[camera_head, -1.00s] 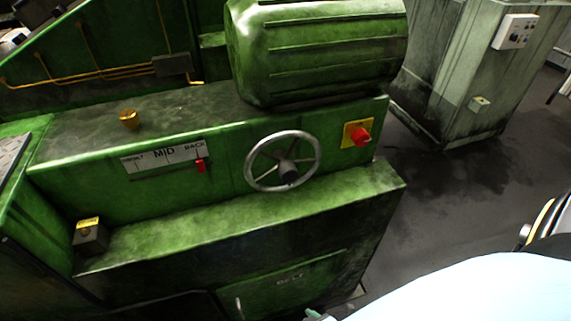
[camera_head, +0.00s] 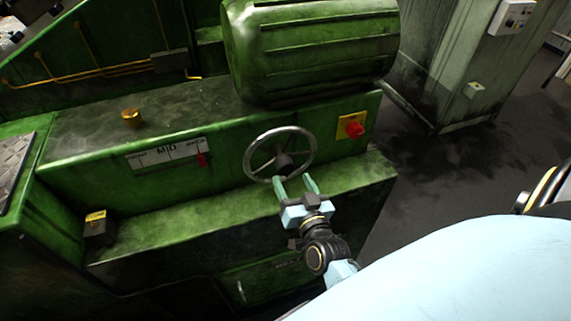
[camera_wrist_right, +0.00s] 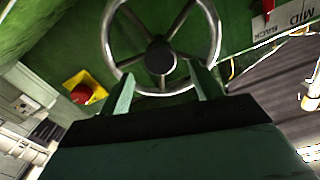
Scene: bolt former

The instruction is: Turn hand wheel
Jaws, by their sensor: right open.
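The hand wheel (camera_head: 279,153) is a silver spoked ring with a dark hub on the front face of the green machine. It also shows in the right wrist view (camera_wrist_right: 160,57), at the top, just beyond the fingers. My right gripper (camera_head: 295,180) is open, its two green fingers pointing up at the lower part of the wheel. In the right wrist view the open fingers (camera_wrist_right: 162,82) stand on either side of the hub's line, close to the lower rim. I cannot tell whether they touch it. My left gripper is not in view.
A red knob on a yellow plate (camera_head: 352,128) is right of the wheel. A scale plate with a red pointer (camera_head: 201,160) is left of it. A green ledge (camera_head: 190,220) juts out below. A large green motor (camera_head: 310,50) sits above.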

